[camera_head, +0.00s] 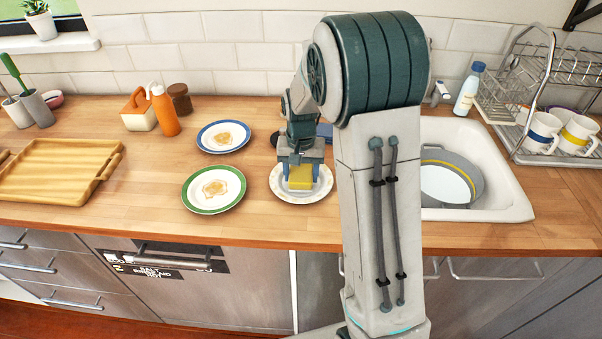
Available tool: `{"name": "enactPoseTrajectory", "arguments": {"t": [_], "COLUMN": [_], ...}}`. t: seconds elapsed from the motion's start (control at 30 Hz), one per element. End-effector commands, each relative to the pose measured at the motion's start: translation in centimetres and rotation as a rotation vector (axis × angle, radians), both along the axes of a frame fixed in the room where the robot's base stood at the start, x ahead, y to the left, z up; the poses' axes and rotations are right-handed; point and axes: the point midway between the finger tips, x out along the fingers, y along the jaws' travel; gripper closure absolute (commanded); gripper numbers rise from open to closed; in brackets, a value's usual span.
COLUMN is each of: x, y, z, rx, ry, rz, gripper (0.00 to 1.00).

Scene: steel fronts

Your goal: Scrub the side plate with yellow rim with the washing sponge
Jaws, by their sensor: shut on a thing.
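My gripper (300,161) points down over a pale plate (320,186) on the wooden counter, left of my upright arm link. It is shut on a yellow sponge (300,178), which is over the middle of this plate and seems to touch it. The plate's rim looks whitish grey; I cannot make out a yellow rim on it. A blue-rimmed plate (211,142) and a green-rimmed plate (196,201), each with a brownish stain, lie to the left. In the sink at right is a grey round vessel with a yellow band (469,161), partly hidden by my arm.
A wooden tray (68,150) lies far left. An orange bottle (165,112), a caddy (138,113) and a brown jar (181,98) stand behind the plates. A dish rack (548,75) with mugs stands beside the sink (510,205). The front counter is clear.

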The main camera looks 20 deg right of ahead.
Motion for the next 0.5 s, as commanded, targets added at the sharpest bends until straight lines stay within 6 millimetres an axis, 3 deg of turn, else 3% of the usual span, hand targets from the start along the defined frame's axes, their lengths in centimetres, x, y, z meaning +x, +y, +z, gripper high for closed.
{"name": "enactPoseTrajectory", "arguments": {"t": [0.33,0.5], "x": [-0.3,-1.5], "y": [0.1,0.5], "z": [-0.4,-0.3], "rx": [0.000,0.000], "ry": [0.003,0.003], "rz": [0.000,0.000], "gripper": [0.75,0.75]}}
